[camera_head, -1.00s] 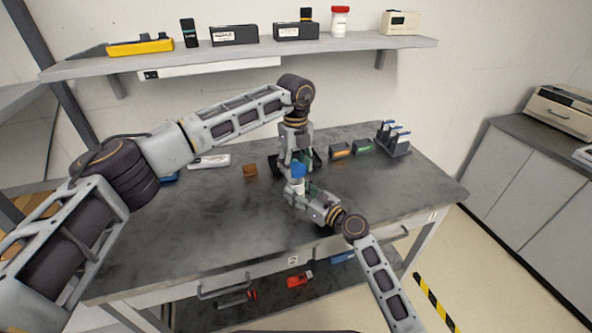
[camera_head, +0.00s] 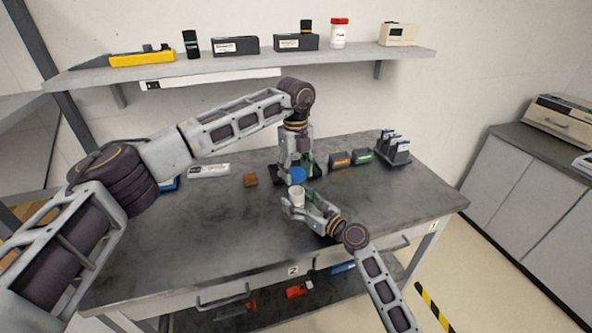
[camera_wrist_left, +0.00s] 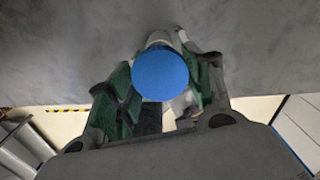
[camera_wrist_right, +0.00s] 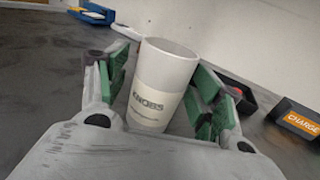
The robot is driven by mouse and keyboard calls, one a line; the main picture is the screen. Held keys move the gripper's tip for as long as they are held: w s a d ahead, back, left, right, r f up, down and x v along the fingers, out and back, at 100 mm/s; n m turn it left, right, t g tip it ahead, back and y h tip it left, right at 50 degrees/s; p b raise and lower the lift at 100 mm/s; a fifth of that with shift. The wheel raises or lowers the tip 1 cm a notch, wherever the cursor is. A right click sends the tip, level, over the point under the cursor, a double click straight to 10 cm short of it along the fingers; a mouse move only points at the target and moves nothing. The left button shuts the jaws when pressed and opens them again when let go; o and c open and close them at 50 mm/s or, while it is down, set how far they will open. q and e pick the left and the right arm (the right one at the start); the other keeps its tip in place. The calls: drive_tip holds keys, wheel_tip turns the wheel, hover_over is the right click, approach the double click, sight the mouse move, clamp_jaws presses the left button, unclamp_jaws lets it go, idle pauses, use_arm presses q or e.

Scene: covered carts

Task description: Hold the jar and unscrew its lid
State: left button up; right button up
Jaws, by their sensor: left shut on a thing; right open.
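The jar (camera_head: 298,196) is white; the right wrist view shows its bare white top and a pale label reading KNOBS (camera_wrist_right: 150,98). It stands between the spread fingers of my right gripper (camera_wrist_right: 158,95), which is open, with gaps at both sides. Its base is hidden there. The blue round lid (camera_head: 298,175) is off the jar, just behind and above it in the head view. My left gripper (camera_head: 297,170) points down and is shut on the lid. In the left wrist view the lid (camera_wrist_left: 160,74) sits between the green finger pads, with part of the white jar behind it.
On the grey table (camera_head: 220,220) a brown block (camera_head: 250,180) lies left of the jar. Dark boxes with orange (camera_head: 340,160) and green (camera_head: 362,156) labels and a rack (camera_head: 394,150) stand to the right. A shelf (camera_head: 250,62) runs behind. The table's front left is clear.

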drive_tip(key=shift+s+d, duration=0.1)
drive_tip(key=shift+v, duration=5.85)
drive_tip(key=shift+d, duration=0.15)
